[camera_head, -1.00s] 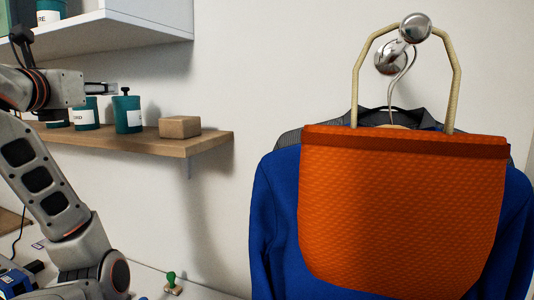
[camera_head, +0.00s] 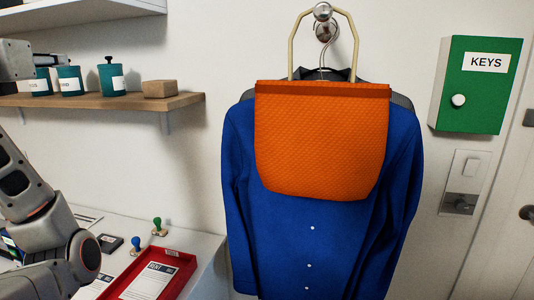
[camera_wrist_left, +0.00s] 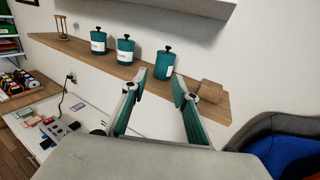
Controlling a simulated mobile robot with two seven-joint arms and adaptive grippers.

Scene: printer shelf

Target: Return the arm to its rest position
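My left arm (camera_head: 40,215) comes in at the left edge of the head view. Part of its wrist shows at the upper left, near the wooden shelf (camera_head: 180,101). In the left wrist view my left gripper (camera_wrist_left: 160,84) has its two fingers apart, with nothing between them. It points toward the shelf, which holds several teal lidded canisters (camera_wrist_left: 126,50) and a small brown block (camera_wrist_left: 209,92). I cannot tell the exact gap between the fingertips and the shelf. My right gripper is not in view.
An orange bag (camera_head: 320,140) and a blue garment (camera_head: 290,235) hang from a wall hook (camera_head: 323,12). A green KEYS box (camera_head: 480,85) is at right. A desk below holds a red tray (camera_head: 186,271) and two stamps (camera_head: 158,228). Bare wall lies between shelf and garment.

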